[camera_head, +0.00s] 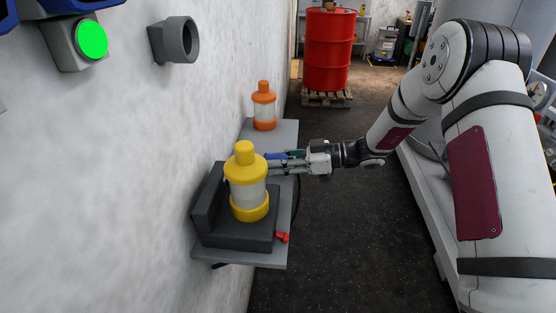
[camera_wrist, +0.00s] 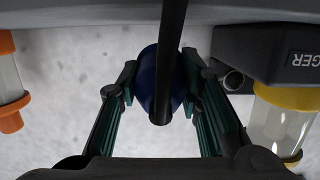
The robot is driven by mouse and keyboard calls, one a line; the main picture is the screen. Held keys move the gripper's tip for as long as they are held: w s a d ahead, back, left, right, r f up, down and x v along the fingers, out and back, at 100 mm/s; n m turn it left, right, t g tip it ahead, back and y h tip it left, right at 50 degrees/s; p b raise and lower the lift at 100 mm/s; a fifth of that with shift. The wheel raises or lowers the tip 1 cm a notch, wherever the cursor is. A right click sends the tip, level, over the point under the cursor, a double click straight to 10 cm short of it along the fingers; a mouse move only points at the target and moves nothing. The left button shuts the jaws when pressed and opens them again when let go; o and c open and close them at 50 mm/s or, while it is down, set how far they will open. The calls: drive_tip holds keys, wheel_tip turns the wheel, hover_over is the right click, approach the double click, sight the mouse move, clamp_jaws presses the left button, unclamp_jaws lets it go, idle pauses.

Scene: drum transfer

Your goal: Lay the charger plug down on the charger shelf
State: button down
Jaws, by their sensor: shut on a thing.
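My gripper (camera_head: 280,160) is shut on the blue charger plug (camera_head: 275,156), over the grey charger shelf (camera_head: 284,130) on the wall. In the wrist view the plug (camera_wrist: 147,80) sits between both fingers (camera_wrist: 160,82), with a black cable (camera_wrist: 173,30) running from it across the picture. The shelf edge (camera_wrist: 100,14) crosses the top of that view. The plug is partly hidden by the fingers in the head view, and I cannot tell whether it touches the shelf.
A yellow-capped lantern (camera_head: 246,185) stands in the dark charger dock (camera_head: 215,233) just nearer than my gripper. An orange-capped lantern (camera_head: 264,107) stands at the shelf's far end. A grey wall socket (camera_head: 174,40) and a green button (camera_head: 91,40) are above. A red drum (camera_head: 328,50) stands behind.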

drive_tip(key=c, duration=1.1)
unclamp_jaws()
drive_tip(key=shift+o, duration=0.2)
drive_tip(key=shift+d, duration=0.1)
drive_tip(key=d+r, duration=0.2)
drive_tip(key=d, duration=0.9)
drive_tip(key=shift+s+d+r, duration=0.2)
drive_tip(key=shift+d, duration=0.1)
